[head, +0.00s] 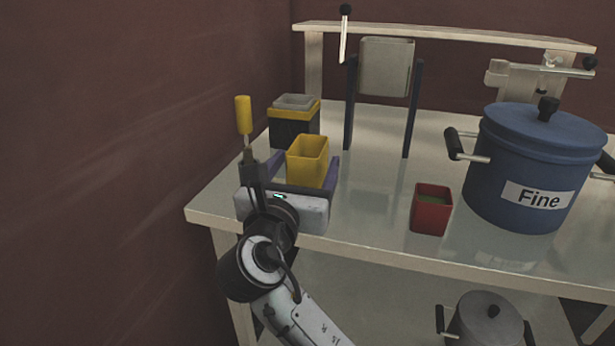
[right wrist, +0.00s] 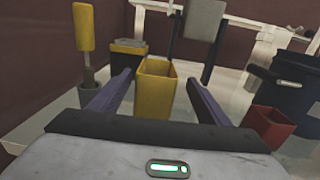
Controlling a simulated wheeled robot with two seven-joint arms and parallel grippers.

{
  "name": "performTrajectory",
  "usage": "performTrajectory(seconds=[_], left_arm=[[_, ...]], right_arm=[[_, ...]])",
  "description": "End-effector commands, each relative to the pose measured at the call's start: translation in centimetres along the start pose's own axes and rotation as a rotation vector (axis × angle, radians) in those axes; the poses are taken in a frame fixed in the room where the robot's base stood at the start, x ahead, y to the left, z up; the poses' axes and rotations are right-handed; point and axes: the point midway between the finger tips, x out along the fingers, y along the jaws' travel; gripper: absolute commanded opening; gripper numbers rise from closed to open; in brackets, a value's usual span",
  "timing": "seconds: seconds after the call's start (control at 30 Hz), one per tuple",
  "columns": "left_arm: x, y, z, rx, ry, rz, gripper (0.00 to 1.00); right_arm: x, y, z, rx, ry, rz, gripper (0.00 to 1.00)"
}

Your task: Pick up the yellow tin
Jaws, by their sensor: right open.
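The yellow tin (head: 307,163) is a square, open-topped box standing on the table near its left front corner. My right gripper (head: 305,178) is open, its two purple fingers on either side of the tin. In the right wrist view the tin (right wrist: 156,90) sits between the fingertips of the gripper (right wrist: 162,85), with a gap visible on each side. I cannot tell whether the fingertips reach fully past the tin. The lower part of the tin is hidden in the head view by the gripper. My left gripper is not in view.
A yellow-handled tool (head: 243,115) stands in a dark holder left of the gripper. A black-and-yellow box (head: 292,130) is behind the tin. A red tin (head: 431,212) and a blue pot marked "Fine" (head: 490,185) stand to the right. Clear table (head: 365,200) lies between the tins.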

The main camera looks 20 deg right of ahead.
Motion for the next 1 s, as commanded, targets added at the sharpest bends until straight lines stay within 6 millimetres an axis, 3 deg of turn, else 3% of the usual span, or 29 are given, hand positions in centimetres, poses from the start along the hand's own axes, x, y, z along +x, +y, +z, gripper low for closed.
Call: performTrajectory(seconds=[0.3, 0.63, 1.0], left_arm=[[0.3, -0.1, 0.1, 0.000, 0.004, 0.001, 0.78], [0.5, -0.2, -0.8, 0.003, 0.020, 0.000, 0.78], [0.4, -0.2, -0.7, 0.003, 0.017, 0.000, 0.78]], right_arm=[[4.3, 0.5, 0.0, 0.000, 0.000, -0.001, 0.70], [5.0, 0.5, 0.0, 0.000, 0.000, 0.002, 0.69], [4.9, 0.6, 0.1, 0.001, -0.001, 0.002, 0.08]])
